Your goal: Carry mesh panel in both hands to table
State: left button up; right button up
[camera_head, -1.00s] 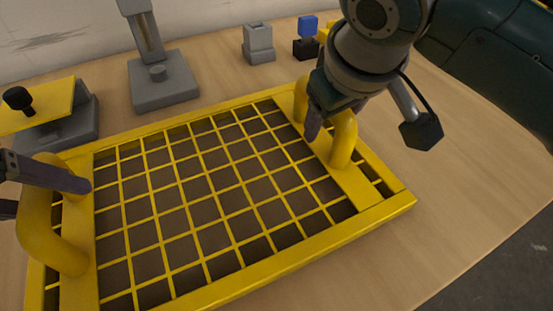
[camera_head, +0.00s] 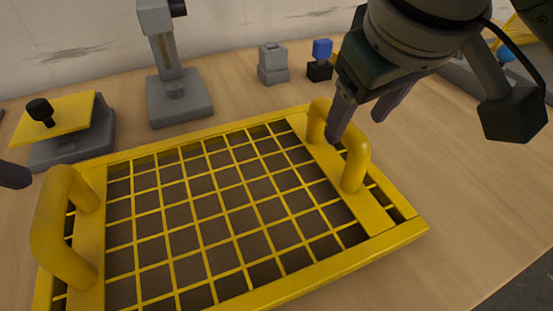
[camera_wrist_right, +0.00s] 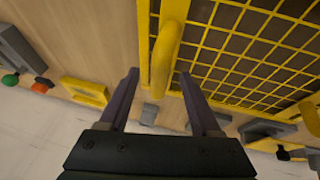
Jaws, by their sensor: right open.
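The yellow mesh panel (camera_head: 240,285) lies flat on the wooden table, with a raised tube handle at each end. My right gripper (camera_head: 366,112) is open and empty above the far end of the right handle (camera_head: 357,162). In the right wrist view, the open fingers (camera_wrist_right: 158,88) stand to either side of the line of that handle (camera_wrist_right: 167,50), and I see no grip on it. My left gripper shows only a dark fingertip (camera_head: 14,175) at the left edge, apart from the left handle (camera_head: 62,240); its jaws are mostly hidden.
Behind the panel stand a grey fixture with a yellow plate and black knob (camera_head: 70,138), a grey post stand (camera_head: 178,100), a grey block (camera_head: 272,64) and a blue-and-black part (camera_head: 320,62). The wall closes the back. Bare table (camera_head: 465,190) lies right of the panel.

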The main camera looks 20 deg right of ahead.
jog(key=shift+v, duration=2)
